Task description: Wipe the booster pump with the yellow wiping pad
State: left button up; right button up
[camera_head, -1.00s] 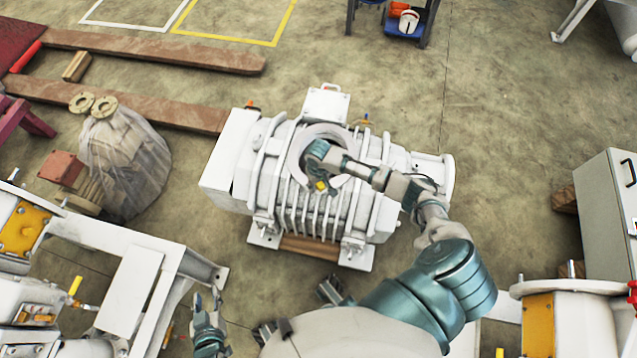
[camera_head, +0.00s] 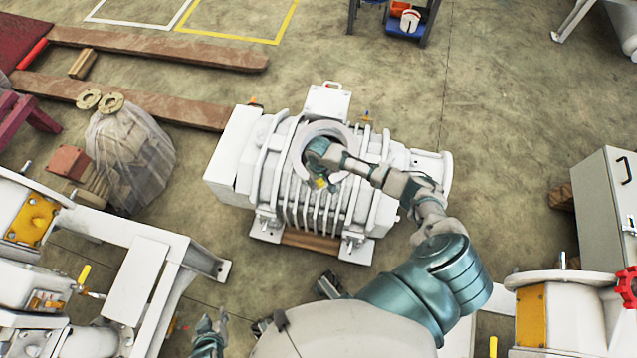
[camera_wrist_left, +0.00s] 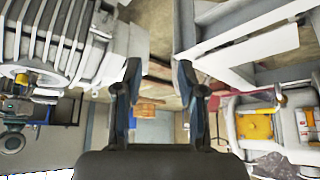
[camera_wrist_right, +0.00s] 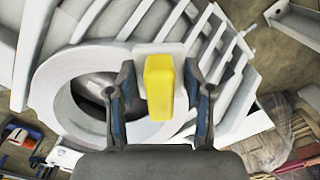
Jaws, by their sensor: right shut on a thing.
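The booster pump (camera_head: 270,165) is a white ribbed machine with a round flanged opening on top, in the middle of the head view. My right gripper (camera_head: 322,180) is over that opening. In the right wrist view it is shut on the yellow wiping pad (camera_wrist_right: 159,86), held between its fingers (camera_wrist_right: 160,95) in front of the flange ring and the ribs. I cannot tell whether the pad touches the pump. Only a bit of the pad (camera_head: 321,183) shows in the head view. My left gripper (camera_wrist_left: 160,80) is open and empty, low beside the pump, near the bottom edge of the head view (camera_head: 210,325).
White frames with valves (camera_head: 150,285) stand at the lower left. A plastic-wrapped item (camera_head: 130,155) and wooden beams (camera_head: 150,105) lie left of the pump. A grey cabinet (camera_head: 605,200) stands at the right. The floor behind the pump is open.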

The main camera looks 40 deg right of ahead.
jog(key=shift+d+r, duration=0.1)
jog(key=shift+r, duration=0.1)
jog(key=shift+a+r+p, duration=0.2)
jog(key=shift+r+p, duration=0.25)
jog(key=shift+p, duration=0.15)
pick_arm(q)
jog(key=s+a+g, duration=0.3)
jog(key=s, duration=0.3)
pick_arm(e)
jog(key=shift+r, duration=0.15)
jog(key=shift+d+r+p, duration=0.15)
jog(key=shift+r+p, duration=0.45)
jog(key=shift+p, duration=0.25)
jog(key=shift+r+p, duration=1.35)
jog(key=shift+p, duration=0.1)
pick_arm(q)
notch_tip(320, 180, down, 14)
jog(key=g+y, duration=0.1)
jog(key=shift+s+a+f+p, duration=0.15)
jog(key=shift+s+p, duration=0.25)
jog(key=shift+p, duration=0.05)
pick_arm(e)
jog(key=shift+r, duration=0.4)
